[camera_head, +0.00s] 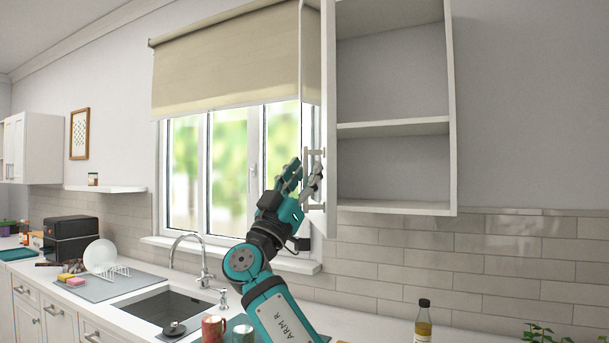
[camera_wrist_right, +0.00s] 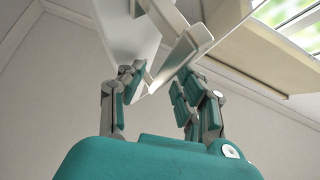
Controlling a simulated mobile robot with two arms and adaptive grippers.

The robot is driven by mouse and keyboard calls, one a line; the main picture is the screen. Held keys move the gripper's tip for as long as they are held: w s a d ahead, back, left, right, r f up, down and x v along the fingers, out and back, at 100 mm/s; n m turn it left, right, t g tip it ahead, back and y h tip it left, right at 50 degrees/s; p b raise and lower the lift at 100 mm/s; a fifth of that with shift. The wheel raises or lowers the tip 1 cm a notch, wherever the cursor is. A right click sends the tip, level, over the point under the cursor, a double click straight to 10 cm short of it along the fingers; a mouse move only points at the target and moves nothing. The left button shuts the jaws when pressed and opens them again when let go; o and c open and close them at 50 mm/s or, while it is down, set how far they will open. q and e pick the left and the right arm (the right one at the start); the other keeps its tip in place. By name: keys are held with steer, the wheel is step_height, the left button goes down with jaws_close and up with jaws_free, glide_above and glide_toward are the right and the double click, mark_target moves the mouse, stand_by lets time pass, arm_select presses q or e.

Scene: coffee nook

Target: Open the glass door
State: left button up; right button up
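The wall cabinet's glass door (camera_head: 329,110) stands swung out at the cabinet's left side, seen nearly edge-on in the head view. Its bar handle (camera_head: 307,182) is on the door's left face, low down. My right gripper (camera_head: 302,172) is at the handle, its fingers overlapping it in the head view. In the right wrist view my right gripper (camera_wrist_right: 160,85) has its fingers apart, with the pale handle (camera_wrist_right: 183,52) just beyond and between the fingertips. Whether a finger touches the handle is unclear. My left gripper is out of view.
The open cabinet (camera_head: 393,127) has empty shelves. A window (camera_head: 232,165) with a beige blind (camera_head: 230,60) is behind my right arm. Below are a sink (camera_head: 165,307), a faucet (camera_head: 200,262), mugs (camera_head: 213,328) and a bottle (camera_head: 423,322) on the counter.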

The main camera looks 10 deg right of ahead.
steer(key=shift+w+f, duration=0.1)
steer(key=shift+f, duration=0.15)
steer(key=v, duration=1.1)
steer(key=shift+s+a+f, duration=0.2)
steer(key=shift+s+a, duration=0.05)
steer(key=shift+s, duration=0.1)
